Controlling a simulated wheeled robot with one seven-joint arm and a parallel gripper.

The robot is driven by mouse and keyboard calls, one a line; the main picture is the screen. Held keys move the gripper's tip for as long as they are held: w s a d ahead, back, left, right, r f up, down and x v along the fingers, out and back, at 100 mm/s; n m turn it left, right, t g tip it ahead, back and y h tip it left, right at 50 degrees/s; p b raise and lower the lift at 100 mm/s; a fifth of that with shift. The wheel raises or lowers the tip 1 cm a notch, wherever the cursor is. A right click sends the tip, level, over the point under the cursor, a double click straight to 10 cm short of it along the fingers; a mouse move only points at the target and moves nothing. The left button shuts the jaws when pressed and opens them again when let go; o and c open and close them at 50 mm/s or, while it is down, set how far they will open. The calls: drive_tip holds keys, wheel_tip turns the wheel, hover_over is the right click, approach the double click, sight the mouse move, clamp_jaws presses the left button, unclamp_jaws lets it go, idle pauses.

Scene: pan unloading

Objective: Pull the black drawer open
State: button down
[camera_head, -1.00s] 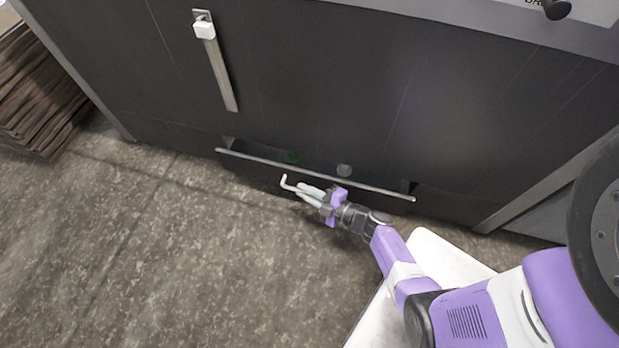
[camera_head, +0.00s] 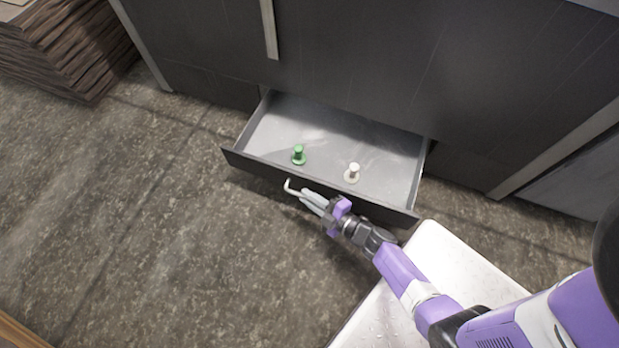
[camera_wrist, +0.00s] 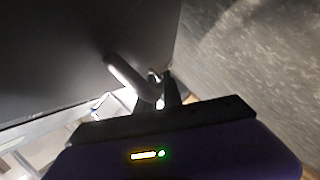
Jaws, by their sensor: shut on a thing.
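The black drawer (camera_head: 282,171) at the bottom of the dark cabinet stands pulled well out, its grey inside open to view. A white handle (camera_head: 291,188) sticks out from its front; a pale bar shows in the wrist view (camera_wrist: 133,78). My gripper (camera_head: 306,194) is at the drawer front, shut on the handle. The exact contact of the fingertips is small and partly hidden.
Inside the drawer stand a green peg-like object (camera_head: 298,155) and a white one (camera_head: 352,173). The cabinet face (camera_head: 350,60) rises behind. Stacked brown boards (camera_head: 65,45) lie at the upper left. The floor (camera_head: 190,230) left of my arm is clear.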

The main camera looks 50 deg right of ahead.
drive_tip(key=shift+s+a, duration=0.15)
drive_tip(key=shift+a, duration=0.15)
drive_tip(key=c, duration=1.5)
unclamp_jaws()
drive_tip(key=p+v, duration=0.2)
drive_tip(key=v, duration=0.5)
drive_tip(key=shift+s+p, duration=0.3)
drive_tip(key=shift+s, duration=0.1)
drive_tip(key=shift+r, duration=0.15)
